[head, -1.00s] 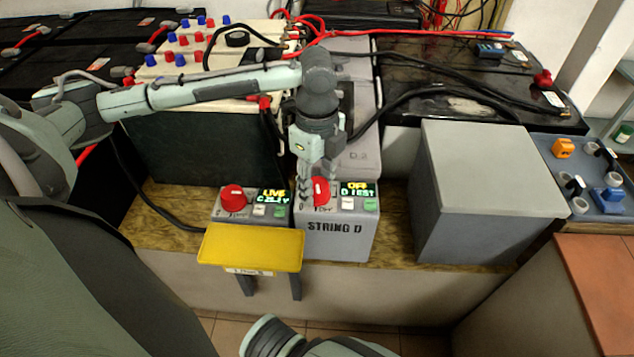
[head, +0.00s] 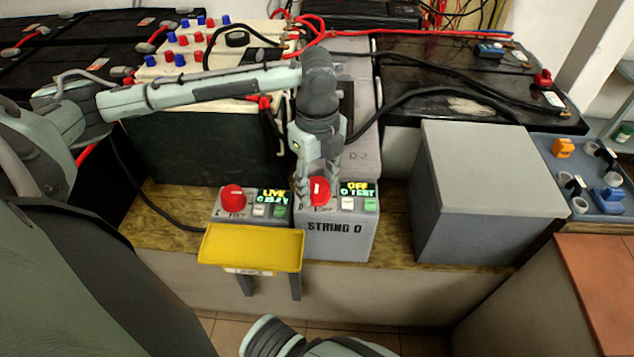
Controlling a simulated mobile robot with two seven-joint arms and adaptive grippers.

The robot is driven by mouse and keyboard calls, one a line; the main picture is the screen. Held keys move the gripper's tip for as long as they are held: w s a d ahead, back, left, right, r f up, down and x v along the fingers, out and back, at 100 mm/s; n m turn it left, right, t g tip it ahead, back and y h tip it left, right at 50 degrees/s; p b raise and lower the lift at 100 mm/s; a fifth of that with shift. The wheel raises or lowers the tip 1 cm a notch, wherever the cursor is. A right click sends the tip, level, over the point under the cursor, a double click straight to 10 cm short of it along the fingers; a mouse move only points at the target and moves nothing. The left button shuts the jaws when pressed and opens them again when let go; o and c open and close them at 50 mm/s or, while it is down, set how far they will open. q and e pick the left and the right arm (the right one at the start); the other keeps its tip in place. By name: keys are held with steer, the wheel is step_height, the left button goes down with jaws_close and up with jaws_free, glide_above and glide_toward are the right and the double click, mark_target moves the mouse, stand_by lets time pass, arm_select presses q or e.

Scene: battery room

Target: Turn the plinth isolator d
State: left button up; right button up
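The plinth isolator D is a grey box marked STRING D (head: 335,240) with a red rotary knob (head: 319,188) on its sloped top. Its small display (head: 357,188) reads OFF with a second line below. My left gripper (head: 320,186) points down at this knob from behind, one finger on each side. I cannot tell whether the fingers touch it. The white mark on the knob stands nearly upright. My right gripper is not in view.
A similar isolator with a red knob (head: 233,198) and a LIVE display stands close on the left, a yellow flap (head: 251,247) in front. A large grey box (head: 470,195) stands to the right. Black cables (head: 410,92) run behind. Bare wooden plinth (head: 393,225) separates the boxes.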

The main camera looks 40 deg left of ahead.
mark_target(317, 185)
arm_select(q)
steer(key=o, duration=0.3)
steer(key=shift+o, duration=0.2)
step_height(317, 185, up, 12)
stand_by(0.4)
steer(key=shift+s, duration=0.1)
stand_by(0.4)
